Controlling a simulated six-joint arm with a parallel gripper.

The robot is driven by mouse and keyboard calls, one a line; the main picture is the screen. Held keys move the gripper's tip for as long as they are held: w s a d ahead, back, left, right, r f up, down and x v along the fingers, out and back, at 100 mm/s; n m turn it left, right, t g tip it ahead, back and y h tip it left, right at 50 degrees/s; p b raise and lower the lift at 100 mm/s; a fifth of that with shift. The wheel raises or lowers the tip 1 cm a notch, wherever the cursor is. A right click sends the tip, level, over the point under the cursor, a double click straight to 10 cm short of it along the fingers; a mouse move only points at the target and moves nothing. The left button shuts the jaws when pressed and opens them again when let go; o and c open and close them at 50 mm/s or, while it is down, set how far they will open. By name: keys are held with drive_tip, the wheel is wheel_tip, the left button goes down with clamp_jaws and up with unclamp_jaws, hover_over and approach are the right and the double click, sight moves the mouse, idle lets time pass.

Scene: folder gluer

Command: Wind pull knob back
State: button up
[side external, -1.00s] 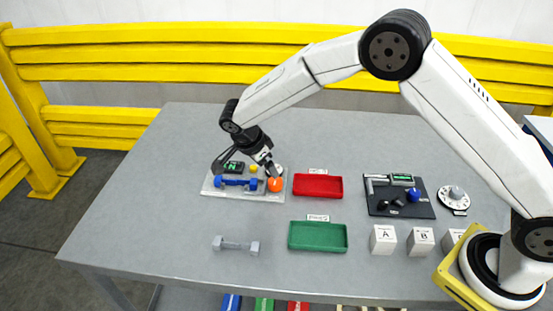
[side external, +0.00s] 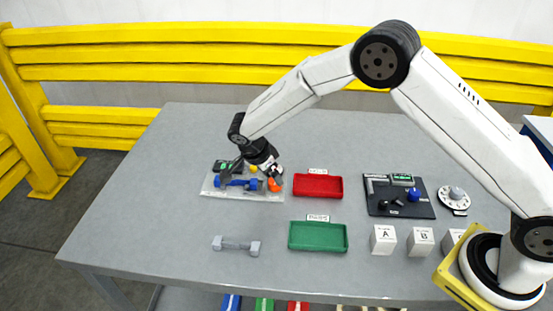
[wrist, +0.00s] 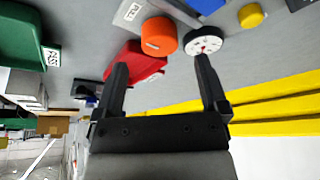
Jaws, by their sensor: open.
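An orange round knob (side external: 274,187) stands at the right end of the pale plate (side external: 212,191), on the table's far left; I take it for the pull knob.
The plate also bears a blue dumbbell-shaped part (side external: 236,184), a yellow button (side external: 253,168) and a small display (side external: 227,166). A red tray (side external: 318,187) stands close on the right, a green tray (side external: 318,237) nearer the front. A grey dumbbell-shaped part (side external: 236,245) lies in front.

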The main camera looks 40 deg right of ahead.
sight(275, 185)
drive_tip(key=shift+x, duration=1.9)
clamp_jaws()
